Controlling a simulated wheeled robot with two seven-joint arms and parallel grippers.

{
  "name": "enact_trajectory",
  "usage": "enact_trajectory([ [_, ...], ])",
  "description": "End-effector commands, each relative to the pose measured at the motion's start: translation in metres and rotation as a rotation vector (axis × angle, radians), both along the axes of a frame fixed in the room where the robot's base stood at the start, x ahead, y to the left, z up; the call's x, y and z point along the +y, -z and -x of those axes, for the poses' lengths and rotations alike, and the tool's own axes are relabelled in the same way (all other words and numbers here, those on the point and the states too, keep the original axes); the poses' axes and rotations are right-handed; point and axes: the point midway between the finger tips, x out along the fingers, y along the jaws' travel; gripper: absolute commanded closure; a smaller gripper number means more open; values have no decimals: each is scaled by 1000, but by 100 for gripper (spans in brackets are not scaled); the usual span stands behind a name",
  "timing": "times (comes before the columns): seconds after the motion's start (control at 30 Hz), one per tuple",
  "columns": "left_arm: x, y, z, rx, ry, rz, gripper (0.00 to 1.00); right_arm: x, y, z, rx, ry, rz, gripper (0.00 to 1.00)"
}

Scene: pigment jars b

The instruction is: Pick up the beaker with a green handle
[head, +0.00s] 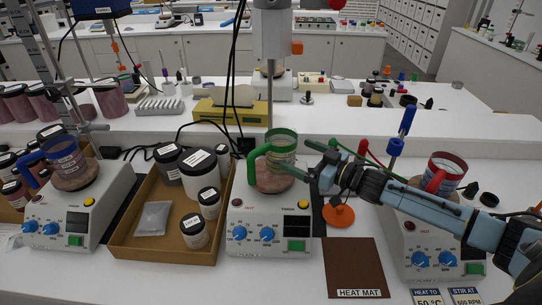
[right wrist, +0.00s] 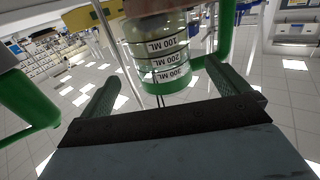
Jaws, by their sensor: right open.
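The glass beaker (head: 282,149) with a green rim and green handle (head: 257,158) stands on the middle hot plate (head: 270,222). Its handle points left in the head view. In the right wrist view the beaker (right wrist: 160,62) shows volume labels and lies ahead, between the two fingers. My right gripper (head: 308,163) comes in from the right and is open, with its fingertips close to the beaker's right side. It also shows in the right wrist view (right wrist: 160,74). I cannot tell whether a finger touches the glass. My left gripper is not in view.
A beaker with a blue handle (head: 68,158) stands on the left hot plate (head: 77,215). One with a red handle (head: 446,170) stands on the right hot plate (head: 420,235). A cardboard tray (head: 130,245) holds several jars. A brown heat mat (head: 354,262) lies in front of my right arm.

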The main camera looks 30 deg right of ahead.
Motion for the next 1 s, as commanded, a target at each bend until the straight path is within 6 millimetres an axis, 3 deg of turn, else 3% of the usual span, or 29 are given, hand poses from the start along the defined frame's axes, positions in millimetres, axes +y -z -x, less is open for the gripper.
enact_trajectory([
  [0.1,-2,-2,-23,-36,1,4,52,5,-2,-11,-3,0,0,0],
  [0.2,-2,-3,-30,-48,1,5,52,7,-1,-15,-2,-1,-1,0],
  [0.37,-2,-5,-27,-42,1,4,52,11,-2,-21,-2,0,-1,0],
  [0.7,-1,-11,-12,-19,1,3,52,30,-3,-57,-2,0,-1,0],
  [1.0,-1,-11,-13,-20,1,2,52,32,-1,-61,0,-1,1,0],
])
